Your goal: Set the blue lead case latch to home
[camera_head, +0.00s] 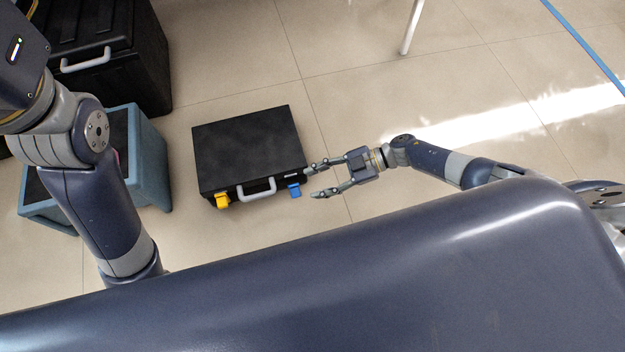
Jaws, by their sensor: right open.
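A black case (248,148) lies flat on the tiled floor, with a grey handle (257,191) on its front side. The blue latch (294,190) is on the front side, right of the handle. A yellow latch (222,201) is on the front side, left of the handle. My right gripper (315,182) is open and empty, just right of the case's front right corner. Its fingers point left toward the blue latch, and a small gap shows between them and the latch. My left arm comes in at the left, but its gripper is outside the picture.
A blue-grey open box (150,160) stands left of the case, partly behind my left arm. A larger black case with a grey handle (86,60) stands behind it. A white leg (411,27) stands at the top.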

